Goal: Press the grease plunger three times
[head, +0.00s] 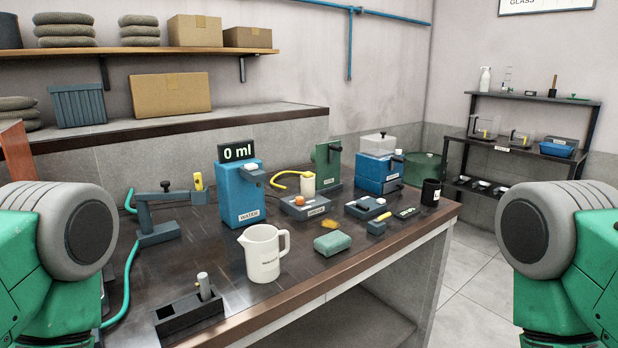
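No label that I can read says grease, so I cannot tell for sure which thing is the grease plunger. A blue WATER dispenser (239,195) has a 0 ml display on top and a white button. My two green and grey arms show at the left and right edges, apart from these things; neither gripper shows.
On the dark bench (290,275) stand a white jug (261,254), a green sponge (332,244), a black cup (431,192), a dark clamp stand (160,212) and a black holder (190,311). A green drum (424,168) stands behind. A rack (500,140) is at the right.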

